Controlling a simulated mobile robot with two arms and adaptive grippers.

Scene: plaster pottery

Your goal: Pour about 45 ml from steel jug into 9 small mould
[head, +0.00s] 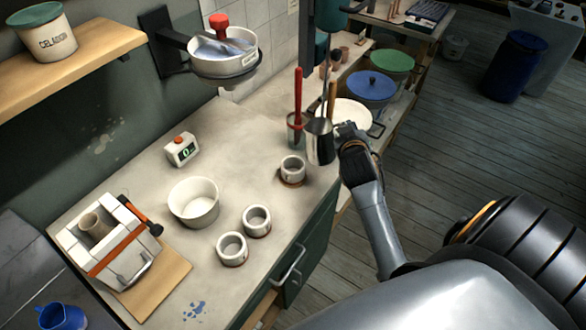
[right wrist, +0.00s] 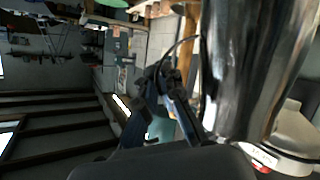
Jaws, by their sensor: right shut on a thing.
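The steel jug (head: 320,146) is in my right gripper (head: 343,135) at the right edge of the counter and looks nearly upright. The gripper is shut on it from the right. Its shiny wall fills much of the right wrist view (right wrist: 250,60). A small white mould (head: 292,172) stands on a brown ring just left of and in front of the jug. Two similar small moulds (head: 256,221) (head: 232,250) stand nearer the front. I cannot read which is 9. The jug's contents are hidden. My left gripper is not in view.
A larger white tub (head: 194,204), a small display unit (head: 182,150) and a strapped white block mould (head: 110,245) on a board stand to the left. A glass with a red-handled tool (head: 297,100) is close behind the jug. The front counter edge is mostly clear.

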